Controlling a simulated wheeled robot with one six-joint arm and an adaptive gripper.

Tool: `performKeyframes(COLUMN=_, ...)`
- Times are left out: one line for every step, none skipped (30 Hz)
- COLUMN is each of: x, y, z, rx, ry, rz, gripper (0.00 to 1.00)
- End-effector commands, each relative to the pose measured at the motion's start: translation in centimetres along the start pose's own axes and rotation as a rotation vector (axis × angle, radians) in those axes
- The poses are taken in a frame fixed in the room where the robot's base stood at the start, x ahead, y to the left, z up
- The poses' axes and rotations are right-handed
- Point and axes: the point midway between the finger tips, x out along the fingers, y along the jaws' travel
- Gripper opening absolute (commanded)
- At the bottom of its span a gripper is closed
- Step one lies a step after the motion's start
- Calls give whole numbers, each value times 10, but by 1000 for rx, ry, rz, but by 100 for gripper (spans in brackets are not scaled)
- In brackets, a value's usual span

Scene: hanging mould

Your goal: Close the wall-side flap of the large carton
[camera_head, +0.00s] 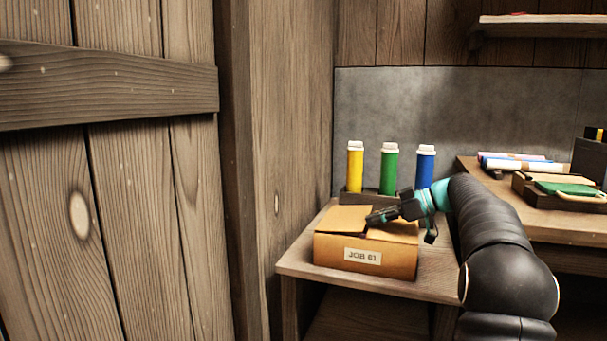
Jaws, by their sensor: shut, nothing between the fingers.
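My gripper (371,219) is shut and empty, pointing left just above the carton top, over the right flap and near the gap. I cannot tell whether it touches a flap. The carton's back edge is partly hidden by my gripper.
Yellow (355,170), green (389,171) and blue (426,166) bottles stand in a dark rack behind the carton. A plank wall (290,160) rises close on the left and a grey panel (470,115) behind. A higher bench (545,224) with rolls and a tray is at right.

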Motion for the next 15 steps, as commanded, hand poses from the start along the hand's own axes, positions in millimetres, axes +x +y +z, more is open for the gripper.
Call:
performKeyframes(x=2, y=0, z=0, rx=0, ry=1, rz=-4, gripper=0)
performKeyframes(x=3, y=0, z=0, rx=-1, ry=1, rz=-4, gripper=0)
performKeyframes(x=3, y=0, z=0, rx=-1, ry=1, rz=-5, gripper=0)
performKeyframes(x=4, y=0, z=-1, rx=-1, ry=1, rz=-5, gripper=0)
performKeyframes(x=4, y=-1, z=-1, rx=-1, ry=1, rz=-6, gripper=0)
performKeyframes(x=4, y=-1, z=-1, rx=-1, ry=1, rz=-7, gripper=0)
performKeyframes(x=5, y=-1, z=-1, rx=-2, ry=1, rz=-7, gripper=0)
performKeyframes(x=5, y=-1, z=-1, rx=-2, ry=2, rz=-8, gripper=0)
performKeyframes(x=6, y=-1, z=-2, rx=-2, ry=2, rz=-9, gripper=0)
performKeyframes(x=6, y=-1, z=-2, rx=-2, ry=2, rz=-9, gripper=0)
performKeyframes(x=6, y=-1, z=-2, rx=-2, ry=2, rz=-9, gripper=0)
performKeyframes(x=6, y=-2, z=-2, rx=-2, ry=2, rz=-10, gripper=0)
performKeyframes(x=6, y=-2, z=-2, rx=-2, ry=2, rz=-10, gripper=0)
performKeyframes(x=7, y=-2, z=-2, rx=-2, ry=2, rz=-11, gripper=0)
performKeyframes(x=7, y=-2, z=-2, rx=-2, ry=2, rz=-11, gripper=0)
